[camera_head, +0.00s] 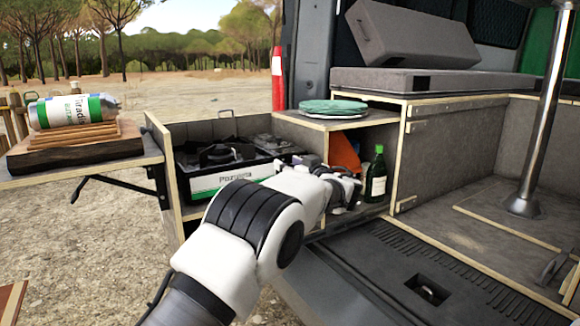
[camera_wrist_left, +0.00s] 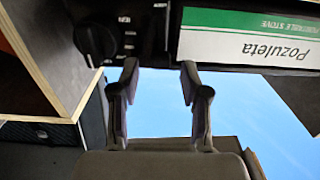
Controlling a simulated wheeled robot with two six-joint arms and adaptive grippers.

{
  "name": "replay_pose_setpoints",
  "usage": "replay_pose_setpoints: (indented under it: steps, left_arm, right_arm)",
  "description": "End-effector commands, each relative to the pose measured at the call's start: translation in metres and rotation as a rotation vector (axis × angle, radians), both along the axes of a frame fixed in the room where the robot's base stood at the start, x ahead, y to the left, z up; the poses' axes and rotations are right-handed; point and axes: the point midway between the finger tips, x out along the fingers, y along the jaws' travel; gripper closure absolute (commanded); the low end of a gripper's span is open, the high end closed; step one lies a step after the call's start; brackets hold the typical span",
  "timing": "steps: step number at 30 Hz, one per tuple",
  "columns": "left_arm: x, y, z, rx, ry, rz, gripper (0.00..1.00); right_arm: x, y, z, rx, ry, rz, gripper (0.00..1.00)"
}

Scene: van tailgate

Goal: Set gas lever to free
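The portable gas stove (camera_head: 222,178) sits in the left compartment of the wooden cabinet, with its green and white label facing out. In the left wrist view the stove front (camera_wrist_left: 248,38) appears upside down. It shows a black round knob (camera_wrist_left: 95,40) and a dark panel with small white markings (camera_wrist_left: 128,35) beside it. The gas lever is not clearly distinguishable in that dark panel. My left gripper (camera_wrist_left: 158,82) is open and empty, its fingertips close to the stove's lower front edge by the panel. In the head view my left gripper (camera_head: 343,188) partly hides the stove's right end. My right gripper is not in view.
A green bottle (camera_head: 376,176) and an orange item (camera_head: 344,150) stand in the compartment to the right. A green round item (camera_head: 332,108) lies on the cabinet top. A side shelf (camera_head: 60,177) holds boards and a can (camera_head: 73,111). The van floor (camera_head: 395,270) is mostly clear.

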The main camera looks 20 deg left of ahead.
Motion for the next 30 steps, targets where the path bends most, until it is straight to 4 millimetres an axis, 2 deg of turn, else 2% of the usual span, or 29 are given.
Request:
replay_pose_setpoints:
  steps: [5, 12, 15, 28, 30]
  left_arm:
    - [-0.006, -0.010, 0.001, 0.001, 0.000, -0.002, 0.54]
    - [-0.035, -0.047, 0.000, 0.003, 0.000, -0.002, 0.54]
    - [-0.043, -0.056, 0.000, 0.003, 0.000, -0.001, 0.54]
    - [-0.046, -0.060, -0.001, 0.000, 0.001, 0.000, 0.54]
    - [-0.045, -0.059, -0.010, 0.000, 0.013, 0.000, 0.54]
  right_arm:
    - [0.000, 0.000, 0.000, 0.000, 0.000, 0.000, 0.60]
    - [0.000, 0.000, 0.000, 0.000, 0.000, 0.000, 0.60]
    - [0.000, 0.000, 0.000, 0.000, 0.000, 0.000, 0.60]
    - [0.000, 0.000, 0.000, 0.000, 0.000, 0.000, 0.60]
    - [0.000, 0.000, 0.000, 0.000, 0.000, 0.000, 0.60]
